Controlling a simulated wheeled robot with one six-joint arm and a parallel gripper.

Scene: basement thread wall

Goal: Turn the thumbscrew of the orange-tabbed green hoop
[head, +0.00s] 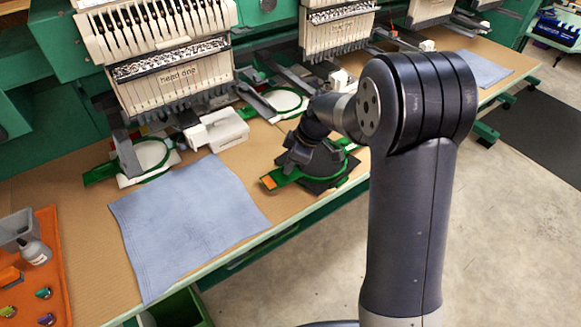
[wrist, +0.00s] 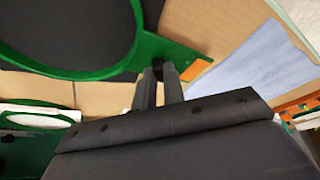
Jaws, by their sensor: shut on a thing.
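The green hoop (head: 287,177) with an orange tab (head: 268,183) lies at the table's front part, with dark cloth in its ring. In the wrist view the hoop (wrist: 138,52) crosses the upper left, and its orange tab (wrist: 197,69) points right. My gripper (wrist: 160,72) is shut on the small dark thumbscrew (wrist: 158,63) at the hoop's edge, beside the tab. The fingers hide most of the thumbscrew. In the head view my gripper (head: 297,160) is over the hoop, and its fingertips are hard to make out.
A blue cloth (head: 185,222) lies left of the hoop. Other green hoops with white fabric (head: 152,155) sit behind, under the embroidery heads (head: 165,75). A white box (head: 215,130) stands between them. An orange tray (head: 55,265) with small items is at the far left.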

